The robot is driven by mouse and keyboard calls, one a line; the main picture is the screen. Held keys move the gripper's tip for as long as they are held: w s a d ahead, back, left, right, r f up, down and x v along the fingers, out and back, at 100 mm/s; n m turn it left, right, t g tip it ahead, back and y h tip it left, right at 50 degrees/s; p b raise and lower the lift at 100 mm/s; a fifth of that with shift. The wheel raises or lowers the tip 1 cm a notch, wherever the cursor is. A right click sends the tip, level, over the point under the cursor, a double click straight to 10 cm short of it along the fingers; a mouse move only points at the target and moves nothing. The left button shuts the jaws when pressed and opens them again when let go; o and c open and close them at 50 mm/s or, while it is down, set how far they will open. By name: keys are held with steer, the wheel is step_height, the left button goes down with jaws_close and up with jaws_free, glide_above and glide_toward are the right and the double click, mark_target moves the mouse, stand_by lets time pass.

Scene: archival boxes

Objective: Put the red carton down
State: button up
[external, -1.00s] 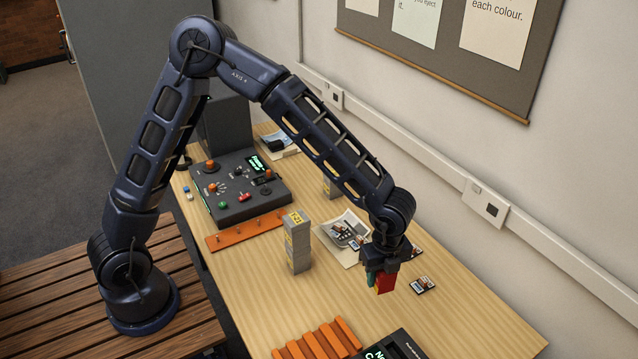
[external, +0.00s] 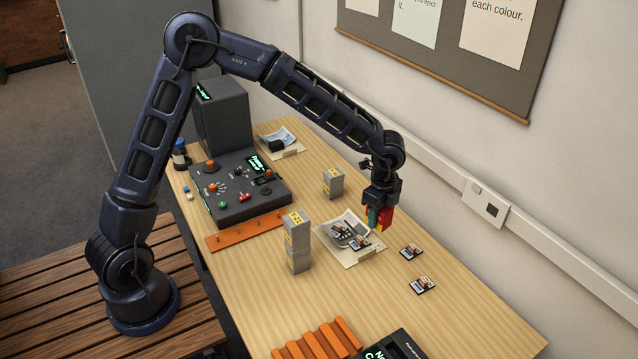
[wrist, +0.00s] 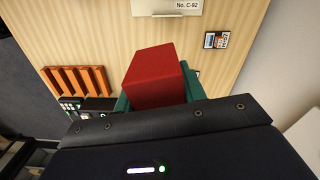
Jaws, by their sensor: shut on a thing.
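The red carton (external: 387,217) is held in my gripper (external: 379,218), above the far right side of the wooden table (external: 440,300). In the wrist view the red carton (wrist: 156,78) sits between the green fingers of my gripper (wrist: 157,98), which are shut on it. The carton looks clear of the table in the external view. Its underside is hidden.
A tall grey stack with yellow labels (external: 297,245) stands mid-table, and a shorter grey box (external: 333,184) stands behind it. Small cards (external: 422,285) lie to the right. An orange rack (external: 318,342) is at the front.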

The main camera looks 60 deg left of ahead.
steer(key=w+a+n, duration=0.2)
steer(key=w+a, duration=0.1)
steer(key=a, duration=0.4)
steer(key=w+a+n, duration=0.2)
steer(key=a, duration=0.6)
steer(key=n, duration=1.1)
glide_above(286, 169)
step_height(286, 169, down, 20)
steer(key=shift+a+r, duration=0.1)
steer(key=shift+r, duration=0.15)
steer(key=shift+f, duration=0.15)
steer(key=o, duration=1)
